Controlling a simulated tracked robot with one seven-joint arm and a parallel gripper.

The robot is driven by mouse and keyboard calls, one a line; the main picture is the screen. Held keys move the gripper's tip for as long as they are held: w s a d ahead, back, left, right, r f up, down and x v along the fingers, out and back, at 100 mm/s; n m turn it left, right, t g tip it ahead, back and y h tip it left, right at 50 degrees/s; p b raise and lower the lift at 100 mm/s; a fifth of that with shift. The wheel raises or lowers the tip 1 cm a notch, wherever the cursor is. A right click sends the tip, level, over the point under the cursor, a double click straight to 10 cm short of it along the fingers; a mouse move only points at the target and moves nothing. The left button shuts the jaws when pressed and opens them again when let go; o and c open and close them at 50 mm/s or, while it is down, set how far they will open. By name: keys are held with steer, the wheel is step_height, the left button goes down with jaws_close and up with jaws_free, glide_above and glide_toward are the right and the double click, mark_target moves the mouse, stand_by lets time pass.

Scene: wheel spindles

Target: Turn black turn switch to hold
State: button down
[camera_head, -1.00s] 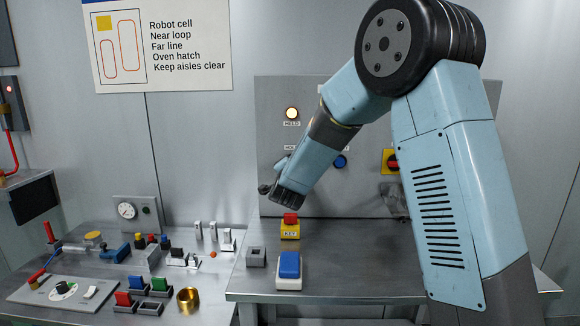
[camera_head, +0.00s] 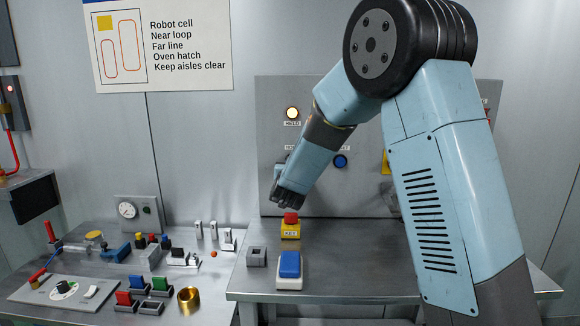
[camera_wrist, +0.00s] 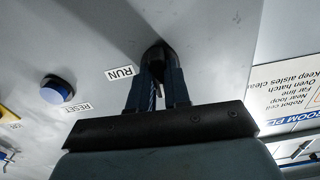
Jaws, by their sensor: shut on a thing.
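The black turn switch (camera_wrist: 157,52) is on the grey panel (camera_wrist: 200,45), with a RUN label (camera_wrist: 121,73) to its left in the wrist view. My gripper (camera_wrist: 157,75) is shut on the switch, its two dark blue fingers on either side of the knob. The fingers hide much of the knob, so its pointing direction is unclear. In the head view my gripper (camera_head: 277,183) is at the panel's left part, and the switch is hidden behind it. A lit lamp (camera_head: 292,113) above has a HELD label (camera_head: 292,123).
A blue button (camera_wrist: 58,88) with a RESET label is also on the panel. Below my gripper, a yellow box with a red button (camera_head: 290,218) stands on the metal bench (camera_head: 350,285), near a blue-topped box (camera_head: 289,266). A cluttered bench is at left.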

steer(key=shift+f+n, duration=0.25)
steer(key=shift+n, duration=0.25)
steer(key=c, duration=1.4)
jaws_free()
steer(key=o, duration=0.3)
steer(key=shift+r, duration=0.15)
steer(key=s, duration=1.3)
steer(key=shift+s+a, duration=0.2)
steer(key=shift+s, duration=0.2)
